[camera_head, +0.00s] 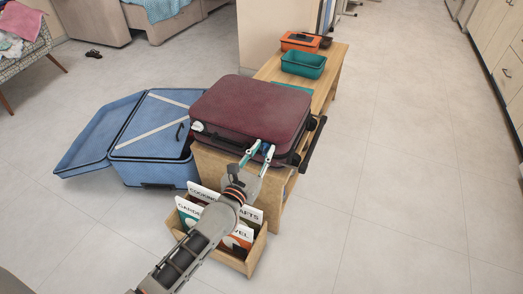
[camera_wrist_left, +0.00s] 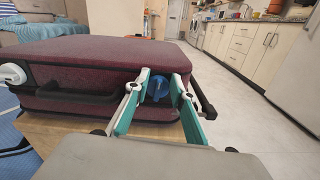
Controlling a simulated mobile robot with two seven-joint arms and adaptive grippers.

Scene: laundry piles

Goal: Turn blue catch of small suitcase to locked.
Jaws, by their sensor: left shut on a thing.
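The small suitcase (camera_head: 251,107) is dark red and lies flat and closed on the end of a wooden bench. Its front side shows in the left wrist view (camera_wrist_left: 95,65), with a black handle (camera_wrist_left: 75,94). The blue catch (camera_wrist_left: 158,88) is on that front side, towards the right corner. My left gripper (camera_head: 259,150) reaches the suitcase's front right. Its two teal-padded fingers (camera_wrist_left: 160,95) stand on either side of the blue catch and are closed on it. The catch is partly hidden by the fingers, so its turn is hard to read. My right gripper is not in view.
A large open blue suitcase (camera_head: 150,171) lies on the floor at left. A wooden crate (camera_head: 232,262) of books stands in front of the bench. A teal tray (camera_head: 303,65) and an orange box (camera_head: 300,42) are on the bench (camera_head: 322,85). The floor at right is clear.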

